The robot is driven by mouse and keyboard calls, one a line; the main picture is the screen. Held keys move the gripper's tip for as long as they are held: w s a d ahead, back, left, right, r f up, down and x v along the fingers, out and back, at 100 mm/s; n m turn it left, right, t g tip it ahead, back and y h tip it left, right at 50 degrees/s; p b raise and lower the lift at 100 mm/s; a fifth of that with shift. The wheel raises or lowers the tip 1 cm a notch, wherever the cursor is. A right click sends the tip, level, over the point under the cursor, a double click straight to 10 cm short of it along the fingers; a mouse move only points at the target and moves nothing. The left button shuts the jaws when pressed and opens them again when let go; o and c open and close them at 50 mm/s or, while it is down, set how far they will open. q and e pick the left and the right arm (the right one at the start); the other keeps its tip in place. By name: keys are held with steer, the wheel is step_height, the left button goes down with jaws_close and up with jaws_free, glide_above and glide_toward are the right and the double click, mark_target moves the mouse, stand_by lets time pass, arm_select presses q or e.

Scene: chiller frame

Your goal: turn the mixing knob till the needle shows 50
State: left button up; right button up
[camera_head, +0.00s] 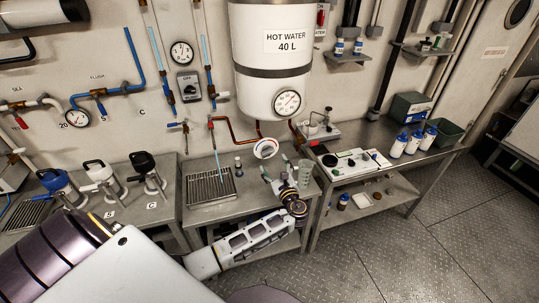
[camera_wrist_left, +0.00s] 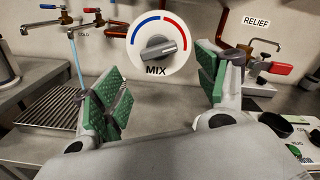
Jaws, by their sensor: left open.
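The mixing knob (camera_wrist_left: 158,47) is a grey bar handle on a round white plate marked MIX, with a blue and red arc above it. Its bar lies nearly level, right end slightly higher. The white plate (camera_head: 265,148) also shows in the head view, below the hot water tank. My left gripper (camera_wrist_left: 162,84) is open and empty, its green pads apart to either side below the knob, not touching it. In the head view the left gripper (camera_head: 272,178) is just below the plate. Which gauge the knob drives is unclear; needle readings are too small to tell. My right gripper is not in view.
The hot water tank (camera_head: 283,70) carries a round gauge (camera_head: 288,102). Another gauge (camera_head: 181,53) hangs on the wall. A red-handled relief valve (camera_wrist_left: 262,66) stands right of the knob. A drain grate (camera_head: 210,188) and a beaker (camera_head: 305,172) are on the bench.

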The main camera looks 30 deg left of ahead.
mark_target(268, 151)
arm_select(q)
steer(key=p+x, duration=0.1)
steer(key=x, duration=0.6)
steer(key=shift+w+a, duration=0.2)
steer(key=shift+c, duration=0.6)
steer(key=c, duration=0.9)
steer(key=shift+f, duration=0.1)
